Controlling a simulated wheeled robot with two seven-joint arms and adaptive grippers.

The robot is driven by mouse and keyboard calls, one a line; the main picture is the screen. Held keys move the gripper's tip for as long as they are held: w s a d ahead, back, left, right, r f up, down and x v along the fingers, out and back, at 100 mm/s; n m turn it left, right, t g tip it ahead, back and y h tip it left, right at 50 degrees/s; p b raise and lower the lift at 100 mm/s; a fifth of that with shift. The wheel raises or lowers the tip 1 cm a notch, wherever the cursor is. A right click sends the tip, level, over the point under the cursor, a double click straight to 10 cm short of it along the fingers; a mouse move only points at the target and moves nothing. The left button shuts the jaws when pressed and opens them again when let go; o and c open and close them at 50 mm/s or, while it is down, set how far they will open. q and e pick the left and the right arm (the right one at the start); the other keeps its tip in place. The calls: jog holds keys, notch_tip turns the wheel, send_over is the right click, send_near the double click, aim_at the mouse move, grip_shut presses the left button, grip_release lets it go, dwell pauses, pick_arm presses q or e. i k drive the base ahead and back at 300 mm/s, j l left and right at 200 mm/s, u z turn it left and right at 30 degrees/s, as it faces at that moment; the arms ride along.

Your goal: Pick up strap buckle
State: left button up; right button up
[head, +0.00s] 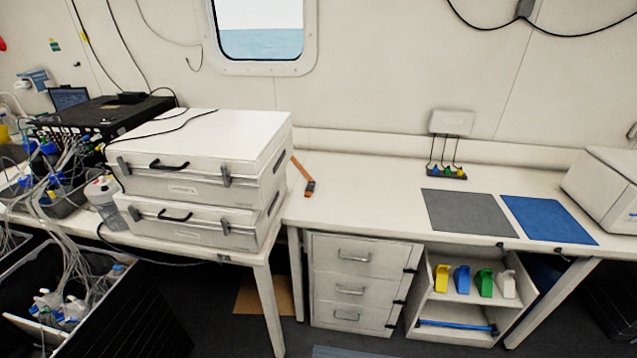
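An orange strap (301,170) lies on the white bench just right of the stacked cases. A small dark buckle (310,188) is at its near end, close to the front left part of the bench. Its fine shape is too small to tell. Neither of my grippers shows in the head view.
Two white cases (205,180) are stacked left of the strap. A grey mat (470,214) and a blue mat (549,219) lie on the right of the bench (370,190), with clear surface between strap and grey mat. Drawers (352,272) and a shelf with several colored scoops stand below.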

aim_at(309, 188)
jog(key=i+l, duration=0.25)
jog(key=i+l+u, duration=0.1)
jog(key=i+l, duration=0.15)
jog(key=l, duration=0.2)
jog(key=i+l, duration=0.25)
jog(key=l+u, duration=0.05)
jog(key=l, duration=0.05)
